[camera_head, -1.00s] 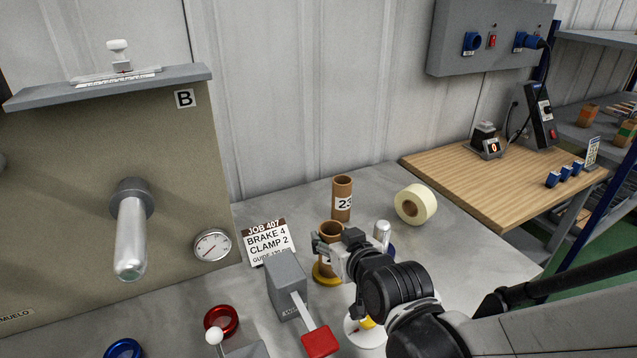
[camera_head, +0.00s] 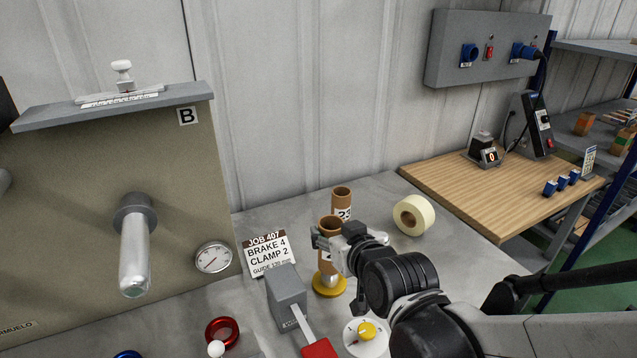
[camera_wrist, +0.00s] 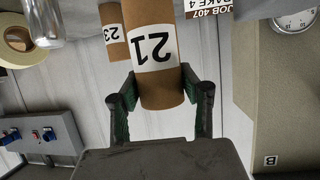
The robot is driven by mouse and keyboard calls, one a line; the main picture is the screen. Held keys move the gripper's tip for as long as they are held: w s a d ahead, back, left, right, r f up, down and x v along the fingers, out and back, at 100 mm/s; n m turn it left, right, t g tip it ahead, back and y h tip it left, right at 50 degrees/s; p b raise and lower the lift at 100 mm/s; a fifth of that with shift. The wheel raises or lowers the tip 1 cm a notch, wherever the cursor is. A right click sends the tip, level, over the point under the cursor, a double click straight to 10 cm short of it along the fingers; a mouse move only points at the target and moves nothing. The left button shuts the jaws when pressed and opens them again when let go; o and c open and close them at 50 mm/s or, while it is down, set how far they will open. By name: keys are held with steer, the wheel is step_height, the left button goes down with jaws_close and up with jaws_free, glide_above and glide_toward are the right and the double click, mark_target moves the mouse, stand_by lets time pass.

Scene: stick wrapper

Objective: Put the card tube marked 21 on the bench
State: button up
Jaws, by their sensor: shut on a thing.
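The brown card tube (camera_head: 330,229) is upright in the head view, above a round yellow base (camera_head: 329,290). A silver peg shows between the tube's lower end and the base. In the wrist view the tube (camera_wrist: 158,85) shows a white label reading 21, upside down. My gripper (camera_wrist: 160,98) has a finger on each side of it and is shut on it. In the head view my gripper (camera_head: 331,242) hides part of the tube's middle and its label.
A second tube marked 23 (camera_head: 342,194) stands close behind. A tape roll (camera_head: 413,215) lies to the right on the grey bench (camera_head: 290,208). A job card (camera_head: 268,252), grey lever box (camera_head: 287,290) and yellow knob (camera_head: 367,330) are near. Bare bench lies between the card and tube 23.

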step_height(320, 180, up, 7)
steer(key=p, duration=0.3)
stand_by(0.5)
